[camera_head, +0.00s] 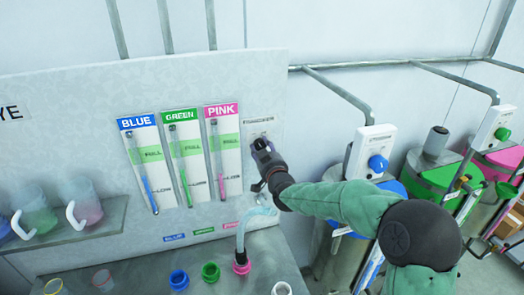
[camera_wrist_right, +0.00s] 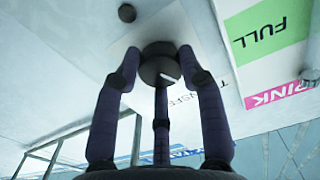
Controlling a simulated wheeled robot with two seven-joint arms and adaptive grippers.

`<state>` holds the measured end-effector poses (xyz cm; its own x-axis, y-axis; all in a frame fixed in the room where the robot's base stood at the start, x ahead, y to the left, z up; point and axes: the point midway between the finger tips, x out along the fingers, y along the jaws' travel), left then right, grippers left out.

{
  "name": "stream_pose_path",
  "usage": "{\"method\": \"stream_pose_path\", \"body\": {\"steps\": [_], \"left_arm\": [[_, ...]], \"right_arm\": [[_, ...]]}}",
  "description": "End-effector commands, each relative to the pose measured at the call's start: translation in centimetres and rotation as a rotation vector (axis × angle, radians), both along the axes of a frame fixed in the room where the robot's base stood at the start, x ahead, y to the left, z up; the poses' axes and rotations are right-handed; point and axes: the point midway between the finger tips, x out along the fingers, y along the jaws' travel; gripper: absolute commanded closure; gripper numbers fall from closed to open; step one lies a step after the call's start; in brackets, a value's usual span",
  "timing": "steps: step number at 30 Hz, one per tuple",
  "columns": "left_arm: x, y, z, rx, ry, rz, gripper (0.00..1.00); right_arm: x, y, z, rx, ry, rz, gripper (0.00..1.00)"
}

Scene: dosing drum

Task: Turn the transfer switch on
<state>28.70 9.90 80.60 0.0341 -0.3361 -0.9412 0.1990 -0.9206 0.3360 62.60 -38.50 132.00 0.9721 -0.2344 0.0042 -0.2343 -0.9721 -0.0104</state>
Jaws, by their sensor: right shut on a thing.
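The transfer switch is a dark round knob (camera_wrist_right: 158,48) with a pale mark, on the panel (camera_head: 85,90) beside the PINK gauge. My right gripper (camera_head: 262,146) is at this knob, just below the printed TRANSFER label (camera_head: 259,121). In the head view the gripper hides most of the knob. The pale mark on the knob slants, and I cannot tell whether this is on or off. My left gripper is not in view.
The BLUE (camera_head: 147,165), GREEN (camera_head: 186,155) and PINK (camera_head: 224,150) gauges are left of my gripper. A clear hose (camera_head: 246,226) runs to a pink port (camera_head: 241,266) below. A blue knob (camera_head: 377,163) on a white box is to the right. Jugs (camera_head: 84,203) stand on the left shelf.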

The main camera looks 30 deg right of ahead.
Motion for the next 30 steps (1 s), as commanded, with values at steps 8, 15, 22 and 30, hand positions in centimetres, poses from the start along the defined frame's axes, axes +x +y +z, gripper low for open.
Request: {"method": "stream_pose_path", "body": {"steps": [8, 15, 22, 30], "left_arm": [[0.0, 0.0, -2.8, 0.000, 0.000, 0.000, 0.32], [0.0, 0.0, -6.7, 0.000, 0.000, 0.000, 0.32], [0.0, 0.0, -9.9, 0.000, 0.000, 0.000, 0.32], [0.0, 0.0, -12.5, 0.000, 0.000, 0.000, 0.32]], "right_arm": [[0.0, 0.2, -1.0, 0.126, -0.020, 0.004, 0.92], [0.0, 0.3, -1.3, 0.339, -0.068, 0.005, 0.92], [0.1, 0.4, -1.4, 0.552, -0.117, 0.005, 0.92], [0.2, 0.5, -1.2, 0.769, -0.166, 0.004, 0.92]]}}
